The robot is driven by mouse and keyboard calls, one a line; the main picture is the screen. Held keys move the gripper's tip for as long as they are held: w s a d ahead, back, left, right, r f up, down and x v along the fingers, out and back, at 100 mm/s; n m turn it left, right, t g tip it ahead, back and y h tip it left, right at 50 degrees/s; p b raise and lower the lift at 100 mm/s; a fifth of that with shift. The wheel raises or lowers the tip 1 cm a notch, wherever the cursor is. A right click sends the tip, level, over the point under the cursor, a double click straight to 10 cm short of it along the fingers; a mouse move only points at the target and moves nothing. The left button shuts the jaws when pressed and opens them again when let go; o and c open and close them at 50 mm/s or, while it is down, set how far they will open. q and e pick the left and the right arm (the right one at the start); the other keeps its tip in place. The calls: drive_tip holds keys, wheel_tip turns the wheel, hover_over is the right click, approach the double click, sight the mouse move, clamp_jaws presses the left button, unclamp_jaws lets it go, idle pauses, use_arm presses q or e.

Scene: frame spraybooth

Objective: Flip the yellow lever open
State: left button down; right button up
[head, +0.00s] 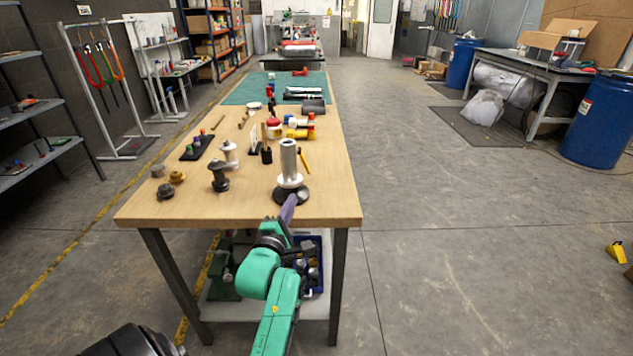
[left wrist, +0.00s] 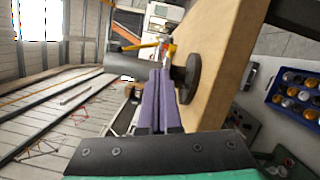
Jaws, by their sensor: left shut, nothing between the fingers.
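The yellow lever (head: 305,161) sits on the right side of an upright grey metal cylinder (head: 289,160) with a pale flange and a round black base (head: 291,195), near the table's front edge. The lever slants, its upper end leaning toward the cylinder. In the left wrist view the lever (left wrist: 141,44) shows just beyond the fingertips, beside the cylinder (left wrist: 128,62) and black base (left wrist: 191,78). My left gripper (head: 291,198) has purple fingers, shut and empty (left wrist: 161,72), in front of the base. Whether the tips touch the fitting I cannot tell. My right gripper is out of view.
The wooden table (head: 240,205) also holds a dark spool-shaped part (head: 219,177), a pale one (head: 229,155), small knobs at the left and several red, yellow and white parts behind the cylinder. A blue bin (left wrist: 298,93) sits below the tabletop. Open floor lies to the right.

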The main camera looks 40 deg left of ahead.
sight(305, 162)
use_arm(q)
drive_tip(key=shift+s+a+r+n+y, duration=0.1)
drive_tip(key=shift+a+r+n+y, duration=0.2)
drive_tip(key=shift+n, duration=0.1)
drive_tip(key=p+x, duration=0.1)
drive_tip(key=x, duration=0.9)
